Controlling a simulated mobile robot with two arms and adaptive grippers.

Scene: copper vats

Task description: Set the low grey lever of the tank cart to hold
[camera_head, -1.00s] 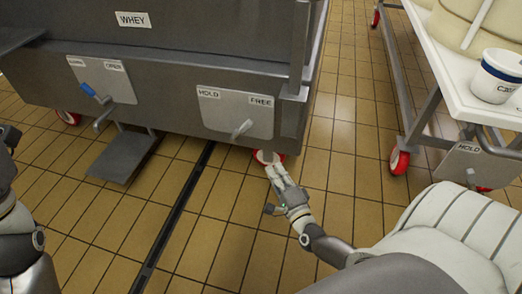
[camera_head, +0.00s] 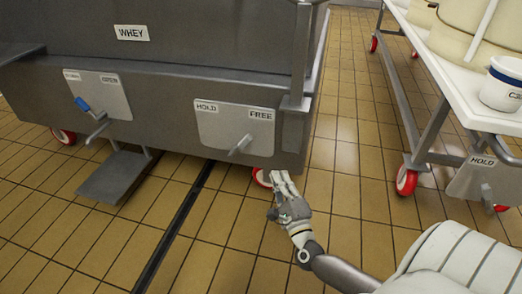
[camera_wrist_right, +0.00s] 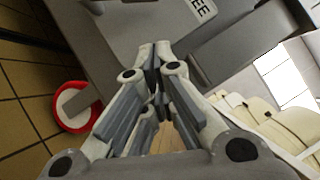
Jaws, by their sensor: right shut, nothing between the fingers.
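The tank cart (camera_head: 180,85) is a grey metal body marked WHEY. Low on its front is a pale plate (camera_head: 215,125) with HOLD at its left and FREE at its right. The short grey lever (camera_head: 240,145) on this plate leans up and right, toward FREE. My right gripper (camera_head: 281,177) is shut and empty, below and right of the lever, apart from it, by the red cart wheel (camera_head: 261,178). In the right wrist view, the closed fingers (camera_wrist_right: 153,72) point toward the cart, with part of the FREE label (camera_wrist_right: 202,8) beyond; the lever cannot be made out there. My left gripper is not in view.
Left on the cart is another plate with a blue-handled lever (camera_head: 83,104), above a grey pedal-like plate (camera_head: 115,177). At right stands a white-topped table (camera_head: 450,95) on red wheels, with a tub (camera_head: 502,85) and its own HOLD plate (camera_head: 470,182). Tiled floor between is clear.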

